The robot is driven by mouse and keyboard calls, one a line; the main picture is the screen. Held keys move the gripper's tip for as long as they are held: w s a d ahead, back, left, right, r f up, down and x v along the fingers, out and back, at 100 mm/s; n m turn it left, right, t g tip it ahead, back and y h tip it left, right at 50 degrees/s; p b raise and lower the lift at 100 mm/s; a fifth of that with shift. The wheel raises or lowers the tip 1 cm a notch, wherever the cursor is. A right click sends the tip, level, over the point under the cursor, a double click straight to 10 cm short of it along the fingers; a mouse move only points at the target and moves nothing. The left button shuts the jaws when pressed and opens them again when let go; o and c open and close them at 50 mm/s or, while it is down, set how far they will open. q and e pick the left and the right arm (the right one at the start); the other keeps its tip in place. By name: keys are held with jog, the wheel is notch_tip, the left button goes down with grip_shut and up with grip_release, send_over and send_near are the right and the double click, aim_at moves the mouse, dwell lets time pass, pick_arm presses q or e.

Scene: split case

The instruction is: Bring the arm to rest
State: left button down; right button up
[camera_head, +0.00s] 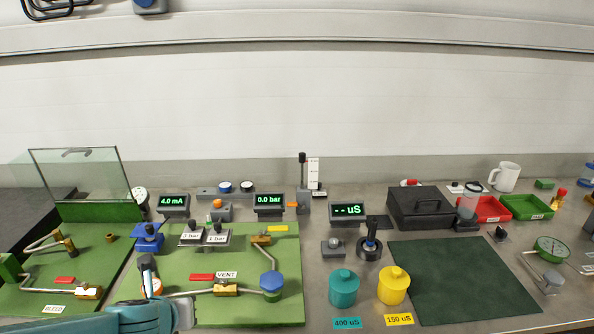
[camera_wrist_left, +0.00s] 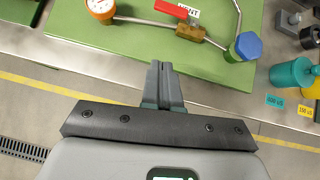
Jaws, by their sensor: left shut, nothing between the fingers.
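My left gripper (camera_wrist_left: 163,72) shows in the wrist view with its two grey fingers together and nothing between them. Its fingertips appear over the front edge of the green board (camera_wrist_left: 140,38), apart from the valve parts. In the head view my teal left arm comes in low from the left, in front of the same board (camera_head: 205,265). The right arm and right gripper do not show in either view.
The board carries a red-handled valve (camera_head: 202,277), a blue knob (camera_head: 271,282) and an orange-rimmed gauge (camera_wrist_left: 100,7). To its right stand a teal pot (camera_head: 343,288) and a yellow pot (camera_head: 393,285). The dark green mat (camera_head: 465,285) is bare.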

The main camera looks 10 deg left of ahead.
pick_arm(q)
jog(key=s+d+f+n+g+h, duration=0.2)
jog(key=s+d+f+n, duration=0.3)
jog(key=f+n, duration=0.5)
jog(key=s+d+f+n+g+h, duration=0.2)
jog(key=s+d+f+n, duration=0.3)
jog(key=f+n, duration=0.6)
jog(key=s+d+f+n+g+h, duration=0.2)
jog(key=s+d+f+n+g, duration=0.2)
jog(key=d+f+n, duration=0.4)
notch_tip(320, 180, down, 2)
jog(key=s+n, duration=0.1)
jog(key=n, duration=0.4)
jog(key=shift+s+d+f+h, duration=0.15)
jog(key=shift+s+d+h, duration=0.1)
jog(key=shift+h, duration=0.15)
jog(key=shift+w, duration=0.1)
